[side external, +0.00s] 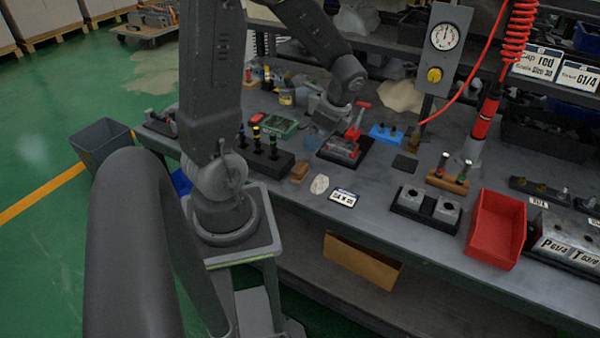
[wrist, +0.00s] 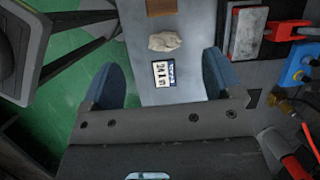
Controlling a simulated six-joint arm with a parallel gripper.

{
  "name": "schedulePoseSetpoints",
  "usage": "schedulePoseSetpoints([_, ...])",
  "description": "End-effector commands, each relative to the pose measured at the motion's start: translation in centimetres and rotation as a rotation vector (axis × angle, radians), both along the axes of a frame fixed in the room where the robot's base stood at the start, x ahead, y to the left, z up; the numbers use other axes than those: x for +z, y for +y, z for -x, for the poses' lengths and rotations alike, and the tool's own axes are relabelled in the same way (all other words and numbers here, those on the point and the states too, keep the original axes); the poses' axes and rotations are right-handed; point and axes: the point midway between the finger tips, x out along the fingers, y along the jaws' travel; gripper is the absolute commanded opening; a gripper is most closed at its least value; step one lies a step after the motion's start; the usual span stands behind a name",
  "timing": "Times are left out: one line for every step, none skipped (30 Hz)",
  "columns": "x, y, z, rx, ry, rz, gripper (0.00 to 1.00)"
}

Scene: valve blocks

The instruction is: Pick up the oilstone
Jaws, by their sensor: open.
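A small brown block (side external: 300,172), which looks like the oilstone, lies on the grey bench near its front edge in the side view. In the wrist view the brown block (wrist: 161,7) is cut off by the top edge of the picture. My gripper (wrist: 162,80) is open and empty, with its two blue-grey fingers spread apart. The block is beyond the fingertips in that view, not between them. In the side view my gripper (side external: 324,112) is above the bench, behind and right of the block; its fingers are hard to make out.
A crumpled pale cloth (side external: 320,184) and a labelled card (side external: 343,197) lie right of the block. A black holder with dark pegs (side external: 266,160) stands close on its left. A red-handled vise-like fixture (side external: 342,150) stands behind. A red bin (side external: 496,229) is far right.

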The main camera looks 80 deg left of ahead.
Motion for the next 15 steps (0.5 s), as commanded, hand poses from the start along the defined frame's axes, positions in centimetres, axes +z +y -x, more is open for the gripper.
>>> schedulePoseSetpoints([-0.6,0.6,0.2,-0.015,0.028,0.009,0.85])
schedulePoseSetpoints([-0.8,0.9,0.3,-0.026,0.041,0.011,0.85])
schedulePoseSetpoints([-1.1,1.1,0.4,-0.037,0.053,0.015,0.85])
schedulePoseSetpoints([-1.3,1.3,0.5,-0.041,0.058,0.016,0.85])
schedulePoseSetpoints([-1.6,1.4,0.6,-0.045,0.063,0.017,0.85])
schedulePoseSetpoints([-2.0,1.5,0.7,-0.046,0.067,0.019,0.85])
schedulePoseSetpoints([-2.4,1.6,0.8,-0.046,0.067,0.019,0.85])
schedulePoseSetpoints([-2.8,1.8,1.0,-0.046,0.068,0.019,0.85])
schedulePoseSetpoints([-3.6,1.9,1.2,-0.047,0.068,0.021,0.85])
schedulePoseSetpoints([-4.1,2.0,1.4,-0.046,0.068,0.022,0.85])
schedulePoseSetpoints([-4.7,2.2,1.6,-0.046,0.069,0.021,0.85])
schedulePoseSetpoints([-5.4,2.4,1.7,-0.046,0.067,0.021,0.85])
schedulePoseSetpoints([-6.0,2.6,1.9,-0.045,0.069,0.021,0.85])
schedulePoseSetpoints([-6.5,2.7,2.0,-0.045,0.066,0.021,0.85])
schedulePoseSetpoints([-7.1,2.9,2.2,-0.046,0.066,0.021,0.85])
